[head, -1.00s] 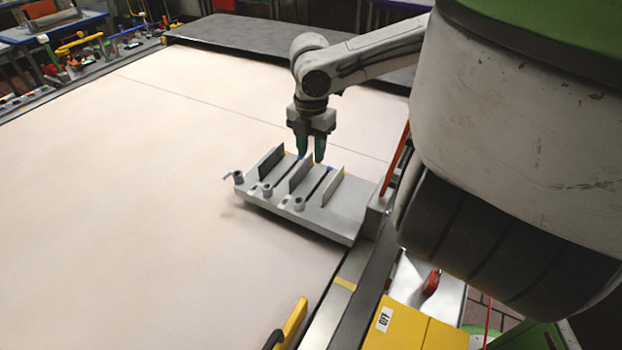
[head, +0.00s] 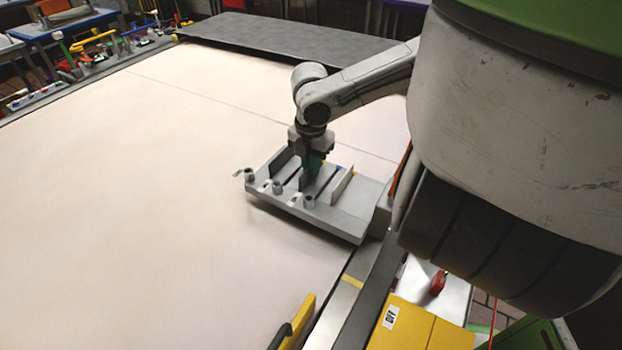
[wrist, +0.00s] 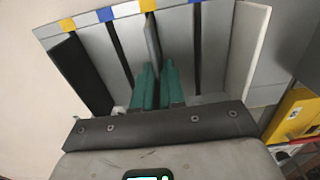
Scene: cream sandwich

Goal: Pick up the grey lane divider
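A grey tray (head: 345,225) with upright lane dividers sits on the pale table. The middle grey lane divider (wrist: 153,40) runs away from my gripper in the wrist view. My gripper (head: 314,165) is down at the tray in the head view. In the wrist view the two green fingers of my gripper (wrist: 158,72) stand on either side of the near end of this divider. Whether they press on it or leave a small gap cannot be told. The fingers partly hide the divider's near end.
Other dividers stand left (wrist: 85,70) and right (wrist: 247,50) of my fingers. Yellow, blue and white marks line the tray's far edge. Short grey posts (head: 277,187) stand along its near-left side. The pale table (head: 130,190) is clear to the left.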

